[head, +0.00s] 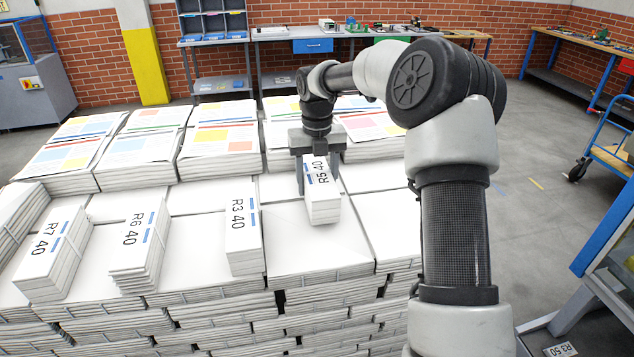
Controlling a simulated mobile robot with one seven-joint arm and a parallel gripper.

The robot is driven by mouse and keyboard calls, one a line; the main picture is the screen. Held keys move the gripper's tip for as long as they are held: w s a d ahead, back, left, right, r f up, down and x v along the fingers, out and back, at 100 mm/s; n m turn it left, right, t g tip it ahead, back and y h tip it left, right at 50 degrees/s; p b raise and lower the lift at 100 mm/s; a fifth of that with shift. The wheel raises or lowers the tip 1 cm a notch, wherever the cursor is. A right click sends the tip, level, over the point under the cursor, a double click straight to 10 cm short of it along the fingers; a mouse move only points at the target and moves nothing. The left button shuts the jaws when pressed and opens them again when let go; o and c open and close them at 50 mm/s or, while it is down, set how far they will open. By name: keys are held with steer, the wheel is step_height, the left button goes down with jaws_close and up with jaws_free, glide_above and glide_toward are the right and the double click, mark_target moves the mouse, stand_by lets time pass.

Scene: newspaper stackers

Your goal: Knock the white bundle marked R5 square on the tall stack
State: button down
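The white bundle marked R5 40 (323,204) is on the tall stack (300,255), near the middle of its top, with its label facing up. It sits slightly askew to the pile edges beneath it. My gripper (318,174) points down over the bundle's far end, with one finger on each side. The fingers look closed against its sides. I cannot tell whether the bundle rests fully on the stack or is slightly raised, as its underside is hidden.
Bundles R3 40 (243,228), R6 40 (140,240) and R7 40 (52,250) lie to the left on the stack. Taller piles of printed papers (222,140) stand behind. A blue cart (605,150) is at the right. The stack top right of R5 is clear.

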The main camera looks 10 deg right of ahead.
mark_target(314, 164)
steer(key=shift+w+r+p, duration=0.15)
steer(key=shift+w+p, duration=1.05)
steer(key=shift+w, duration=0.25)
stand_by(0.3)
steer(key=shift+w+r, duration=0.15)
steer(key=shift+w, duration=0.15)
stand_by(1.0)
steer(key=shift+s+b, duration=0.45)
steer(key=shift+s, duration=1.4)
steer(key=shift+r+p, duration=0.7)
steer(key=shift+r, duration=2.15)
